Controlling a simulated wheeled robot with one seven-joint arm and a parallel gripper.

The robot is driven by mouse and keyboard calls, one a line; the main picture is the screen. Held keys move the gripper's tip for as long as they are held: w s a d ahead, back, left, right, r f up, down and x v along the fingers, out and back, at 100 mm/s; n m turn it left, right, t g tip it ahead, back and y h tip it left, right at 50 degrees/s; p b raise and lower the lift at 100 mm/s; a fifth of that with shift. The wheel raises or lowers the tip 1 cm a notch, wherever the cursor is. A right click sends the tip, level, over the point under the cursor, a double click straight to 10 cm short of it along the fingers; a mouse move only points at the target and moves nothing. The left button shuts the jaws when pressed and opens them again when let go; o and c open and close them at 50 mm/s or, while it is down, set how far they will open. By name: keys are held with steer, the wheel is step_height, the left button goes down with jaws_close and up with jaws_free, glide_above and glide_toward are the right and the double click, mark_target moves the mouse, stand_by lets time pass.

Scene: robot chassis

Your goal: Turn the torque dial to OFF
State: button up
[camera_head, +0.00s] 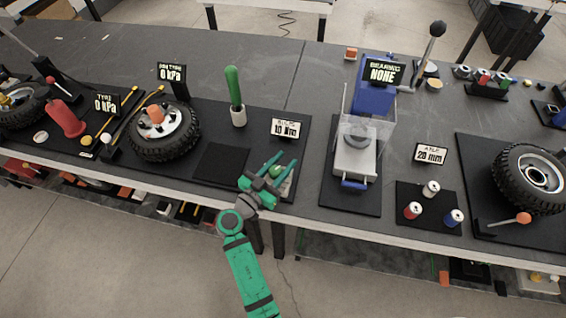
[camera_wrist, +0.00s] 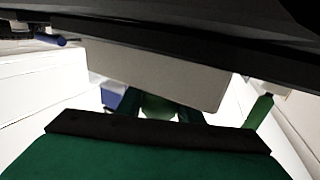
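The torque sign (camera_head: 288,129) reads 10 Nm and stands on the dark mat. Below it is a small grey tester with a light green knob (camera_head: 276,171), which appears to be the torque dial; its marking is not readable. My green gripper (camera_head: 272,178) is at this knob, with its fingers reaching around it and partly hiding it. In the wrist view, a rounded green piece (camera_wrist: 158,107) shows between the two dark green fingers, below a pale grey box (camera_wrist: 155,72). I cannot tell whether the fingers press on the knob.
A green-handled tool (camera_head: 234,88) stands upright in a white holder to the left. A wheel (camera_head: 165,143) lies further left. A bearing press (camera_head: 353,160) under a clear guard stands right. Several small cans (camera_head: 431,188) stand on a mat beyond it. The table's front edge is close below my gripper.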

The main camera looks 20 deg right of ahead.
steer(key=shift+n+t, duration=0.3)
steer(key=shift+t, duration=0.1)
steer(key=t+y, duration=0.1)
steer(key=n+t+y, duration=0.1)
steer(key=n+y, duration=0.1)
steer(key=shift+w+a+t, duration=0.25)
steer(key=shift+w+t, duration=0.05)
steer(key=shift+t, duration=0.1)
steer(key=shift+w+a+n+t+y, duration=0.2)
steer(key=shift+a+n+t+y, duration=0.1)
steer(key=shift+n+t+y, duration=0.55)
steer(key=shift+w+a+n+t+y, duration=0.25)
steer(key=shift+n+t+y, duration=0.3)
steer(key=shift+n+y, duration=0.5)
steer(key=shift+a+n+t+y, duration=0.15)
steer(key=shift+n+t+y, duration=0.2)
steer(key=shift+y, duration=0.45)
steer(key=o, duration=1)
steer(key=shift+o, duration=0.2)
